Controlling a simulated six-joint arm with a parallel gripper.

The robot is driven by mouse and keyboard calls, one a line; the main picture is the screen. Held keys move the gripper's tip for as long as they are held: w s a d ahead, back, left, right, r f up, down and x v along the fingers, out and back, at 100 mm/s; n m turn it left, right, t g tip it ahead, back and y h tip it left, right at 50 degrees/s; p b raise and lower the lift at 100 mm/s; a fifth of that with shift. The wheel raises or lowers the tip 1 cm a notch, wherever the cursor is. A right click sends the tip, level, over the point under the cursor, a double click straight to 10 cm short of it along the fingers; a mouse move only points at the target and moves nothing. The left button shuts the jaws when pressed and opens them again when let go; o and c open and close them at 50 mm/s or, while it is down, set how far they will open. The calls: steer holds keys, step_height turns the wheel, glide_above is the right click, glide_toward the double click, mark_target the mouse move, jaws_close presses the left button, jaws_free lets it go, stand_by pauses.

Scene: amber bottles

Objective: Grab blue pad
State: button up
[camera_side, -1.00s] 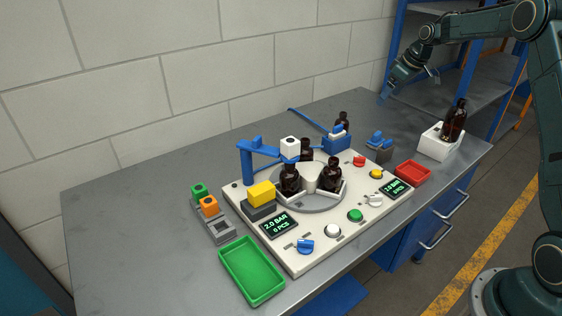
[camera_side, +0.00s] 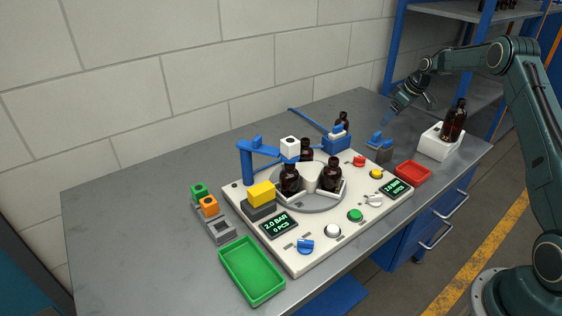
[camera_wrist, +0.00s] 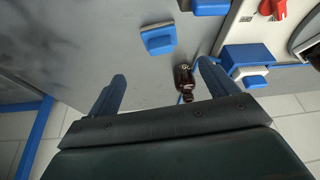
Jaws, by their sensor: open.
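A blue pad also shows in the wrist view (camera_wrist: 158,39), beyond and between the fingertips. My gripper (camera_side: 403,103) is above the table, up and to the right of the pad, pointing down and left. In the wrist view my gripper (camera_wrist: 162,82) has its two blue fingers wide apart with nothing between them. It is apart from the pad.
An amber bottle (camera_side: 342,121) stands by a blue box (camera_side: 338,143) left of the pad. A white holder (camera_side: 437,147) with a large amber bottle (camera_side: 454,122) stands at right. A red tray (camera_side: 412,173) is in front. The white panel (camera_side: 300,258) carries bottles and knobs.

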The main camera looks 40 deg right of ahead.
mark_target(379, 134)
steer(key=x, duration=0.6)
steer(key=shift+f, duration=0.1)
steer(key=shift+x, duration=1.55)
steer(key=shift+w+a+f, duration=0.15)
steer(key=shift+a+f, duration=0.05)
steer(key=shift+f, duration=0.7)
steer(key=c, duration=1.1)
